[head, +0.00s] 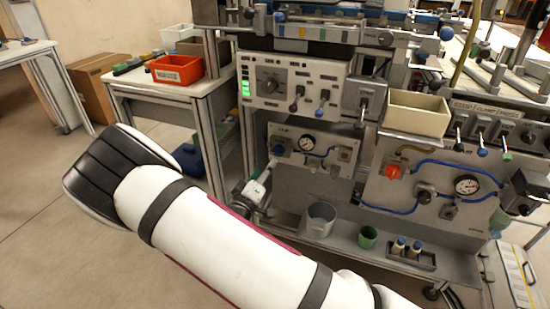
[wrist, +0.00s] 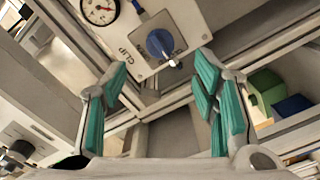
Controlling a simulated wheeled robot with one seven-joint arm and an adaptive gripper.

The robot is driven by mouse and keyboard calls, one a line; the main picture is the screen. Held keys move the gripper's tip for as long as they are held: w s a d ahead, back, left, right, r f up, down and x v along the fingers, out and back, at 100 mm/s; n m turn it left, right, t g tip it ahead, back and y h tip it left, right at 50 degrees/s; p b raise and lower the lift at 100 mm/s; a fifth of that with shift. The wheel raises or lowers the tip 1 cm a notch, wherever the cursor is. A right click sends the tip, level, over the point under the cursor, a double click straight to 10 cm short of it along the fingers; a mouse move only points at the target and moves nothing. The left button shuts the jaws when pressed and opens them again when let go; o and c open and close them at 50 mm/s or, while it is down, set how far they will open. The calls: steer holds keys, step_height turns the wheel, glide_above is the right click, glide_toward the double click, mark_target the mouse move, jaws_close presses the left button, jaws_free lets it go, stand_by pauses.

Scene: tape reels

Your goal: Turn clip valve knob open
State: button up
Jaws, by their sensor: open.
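The clip valve knob (head: 278,149) is a blue knob on the left of a grey panel labelled CLIP, beside a round gauge (head: 307,143). In the wrist view the blue knob (wrist: 160,43) sits on the panel ahead of the fingers, with a small pale tip at its lower right edge. My gripper (wrist: 162,85) is open and empty, with teal finger pads on either side and the knob beyond them, apart from both. In the head view my gripper (head: 262,180) is small, below and left of the knob, partly hidden behind my arm.
A red valve knob (head: 394,172) and another gauge (head: 467,184) are on the right panel. Below stand a grey cup (head: 320,219) and a green cup (head: 368,237) on a shelf. A side table with a red bin (head: 177,70) stands at left.

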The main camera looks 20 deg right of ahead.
mark_target(276, 154)
steer(key=b+x, duration=0.1)
steer(key=x, duration=0.7)
steer(key=shift+w+d, duration=0.15)
steer(key=shift+w, duration=0.05)
steer(key=c, duration=1.2)
